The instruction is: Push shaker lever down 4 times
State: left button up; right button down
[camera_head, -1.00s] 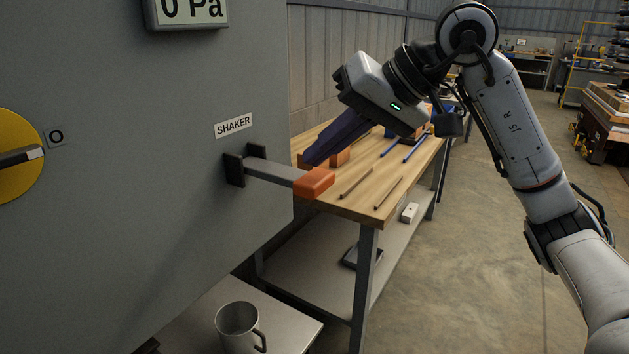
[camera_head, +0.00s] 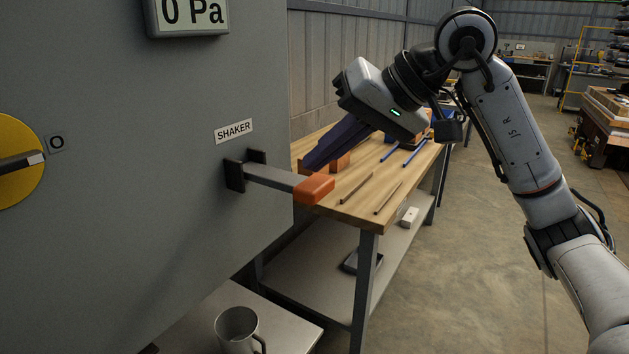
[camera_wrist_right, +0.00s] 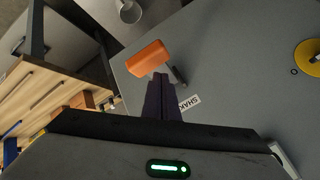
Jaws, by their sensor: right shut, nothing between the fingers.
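The shaker lever is a grey bar with an orange end grip (camera_head: 314,188). It sticks out from a dark bracket on the grey cabinet (camera_head: 180,200), under the SHAKER label (camera_head: 233,131). It tilts slightly down toward the grip. My right gripper (camera_head: 312,163) is shut and empty, with its dark fingertips just above the orange grip. In the right wrist view the closed fingers (camera_wrist_right: 160,80) point at the orange grip (camera_wrist_right: 147,58) and cover part of the lever bar. I cannot tell whether they touch it. My left gripper is not in view.
A pressure display (camera_head: 187,12) reads 0 Pa. A yellow dial (camera_head: 12,160) is on the cabinet at left. A wooden workbench (camera_head: 375,212) with rods and orange blocks stands behind the lever. A metal mug (camera_head: 237,326) sits on a low surface below.

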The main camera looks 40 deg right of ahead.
aim_at(326, 189)
jog(key=shift+f, duration=0.15)
dwell(0.7)
jog(key=shift+f+b, duration=0.3)
jog(key=shift+b, duration=0.05)
jog(key=shift+s+f+b, duration=0.1)
jog(key=shift+f+b, duration=2.25)
jog(key=shift+f, duration=0.4)
dwell(1.9)
jog(key=shift+r, duration=0.15)
dwell(0.4)
jog(key=shift+r+p, duration=2.95)
jog(key=shift+r, duration=0.1)
jog(key=shift+r, duration=0.1)
